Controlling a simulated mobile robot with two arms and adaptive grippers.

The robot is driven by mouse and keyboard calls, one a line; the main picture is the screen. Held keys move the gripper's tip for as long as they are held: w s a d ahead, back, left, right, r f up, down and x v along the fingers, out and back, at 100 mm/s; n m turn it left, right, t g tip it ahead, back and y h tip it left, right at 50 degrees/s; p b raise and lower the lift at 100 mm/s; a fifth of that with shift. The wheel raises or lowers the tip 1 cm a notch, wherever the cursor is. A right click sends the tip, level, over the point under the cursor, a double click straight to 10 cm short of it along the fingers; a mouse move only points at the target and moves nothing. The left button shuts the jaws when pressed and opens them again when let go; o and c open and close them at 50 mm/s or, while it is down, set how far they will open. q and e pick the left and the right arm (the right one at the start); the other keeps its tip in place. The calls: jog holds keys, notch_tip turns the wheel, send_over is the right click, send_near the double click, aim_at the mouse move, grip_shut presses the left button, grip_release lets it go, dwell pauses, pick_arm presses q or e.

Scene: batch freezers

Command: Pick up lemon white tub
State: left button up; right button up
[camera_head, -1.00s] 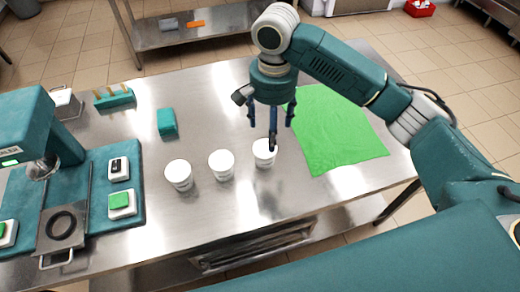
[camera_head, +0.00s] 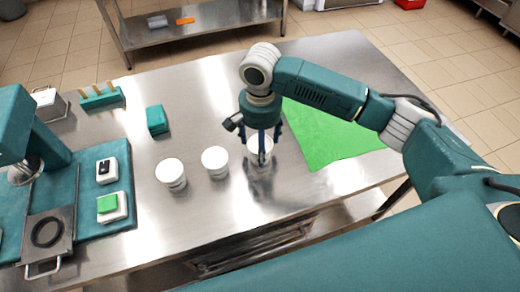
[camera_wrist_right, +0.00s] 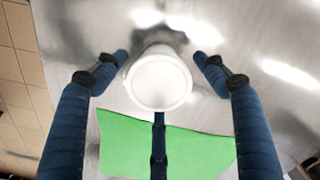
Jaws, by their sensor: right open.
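Three white lidded tubs stand in a row on the steel table: a left tub (camera_head: 171,174), a middle tub (camera_head: 215,162) and a right tub (camera_head: 261,145). No flavour label is readable, so I cannot tell which is lemon. My right gripper (camera_head: 263,152) is low over the right tub with its fingers spread around it, partly hiding it. In the right wrist view the tub's round white lid (camera_wrist_right: 160,82) sits between the three open fingers of my gripper (camera_wrist_right: 160,76). I cannot see clear finger contact. My left gripper is not in view.
A green cloth (camera_head: 325,135) lies right of the right tub. A teal block (camera_head: 157,120) and a teal holder (camera_head: 102,98) are behind the left tub. The table front is clear.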

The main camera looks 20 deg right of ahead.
jog(key=shift+f, duration=1.3)
jog(key=c, duration=1.6)
jog(key=shift+c, duration=0.2)
jog(key=shift+r, duration=0.2)
